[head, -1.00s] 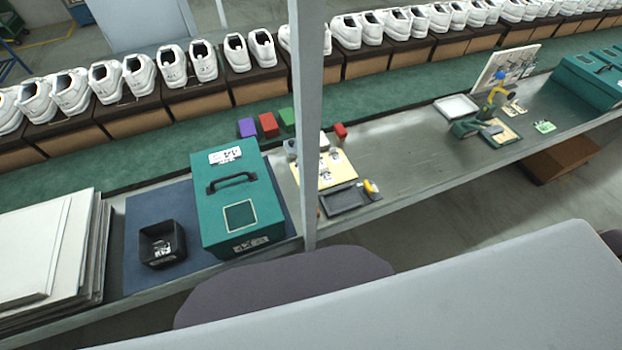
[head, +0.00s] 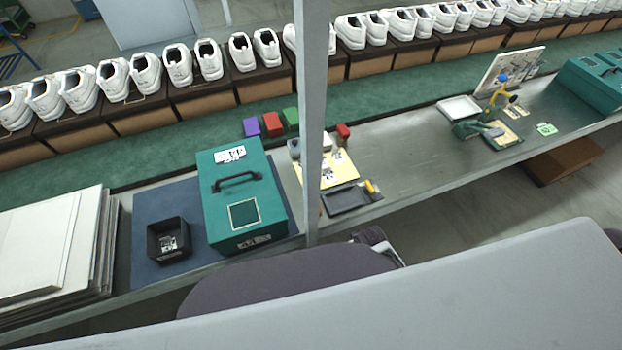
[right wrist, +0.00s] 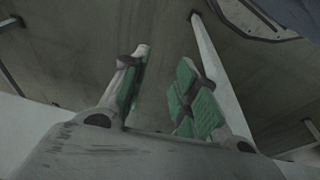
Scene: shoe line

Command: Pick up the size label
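Small black-and-white printed labels (head: 170,243) lie in a black open bin (head: 165,255) on the blue mat. Other white printed labels are on the top of the teal case (head: 230,155) and its front side. I cannot tell which one is the size label. My right gripper (right wrist: 165,58) is open and empty in the right wrist view, with two green-padded fingers apart above bare floor. No label shows near it. My left gripper is not in view.
A grey post (head: 312,130) stands in front of the bench. A dark seat (head: 285,282) and a pale grey surface (head: 450,295) are in the foreground. White boards (head: 40,245) are stacked at left.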

